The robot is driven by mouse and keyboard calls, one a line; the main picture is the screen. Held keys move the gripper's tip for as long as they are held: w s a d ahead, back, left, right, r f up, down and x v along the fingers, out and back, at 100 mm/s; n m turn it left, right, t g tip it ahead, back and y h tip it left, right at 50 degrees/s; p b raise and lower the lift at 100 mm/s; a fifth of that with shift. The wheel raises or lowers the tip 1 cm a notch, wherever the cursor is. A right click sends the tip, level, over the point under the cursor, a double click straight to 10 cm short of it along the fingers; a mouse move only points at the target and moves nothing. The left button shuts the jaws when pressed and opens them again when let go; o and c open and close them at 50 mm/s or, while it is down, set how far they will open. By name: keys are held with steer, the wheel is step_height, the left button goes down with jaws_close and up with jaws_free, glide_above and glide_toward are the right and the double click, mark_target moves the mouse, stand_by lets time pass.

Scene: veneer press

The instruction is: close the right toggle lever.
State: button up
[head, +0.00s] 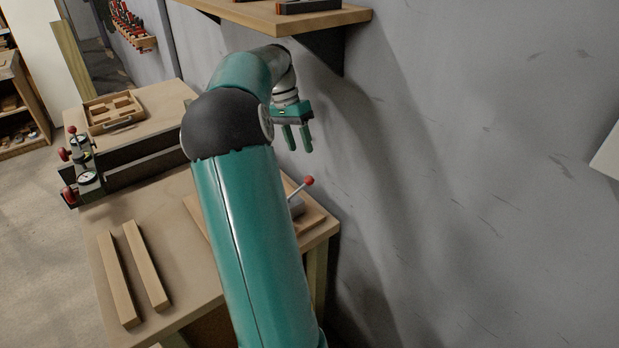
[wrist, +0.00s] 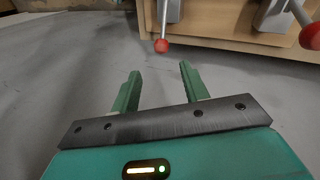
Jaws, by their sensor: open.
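A toggle lever with a red knob (head: 308,181) stands tilted up on a wooden board at the right end of the bench, partly hidden by my arm. The wrist view shows two red-knobbed levers: one knob (wrist: 162,46) is at the top centre, the other (wrist: 311,37) at the right edge. I cannot tell which of them is the one in the head view. My gripper (head: 299,148) is open and empty, with its fingers pointing down, above the lever in the picture. In the wrist view its fingers (wrist: 160,75) are apart, below the centre knob and not touching it.
A shelf (head: 300,15) juts from the grey wall (head: 470,150) above my gripper. The space right of the bench is clear.

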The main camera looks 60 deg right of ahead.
mark_target(310, 180)
steer(key=x, duration=1.1)
steer(key=shift+s+f, duration=0.1)
steer(key=shift+f, duration=0.3)
jaws_close()
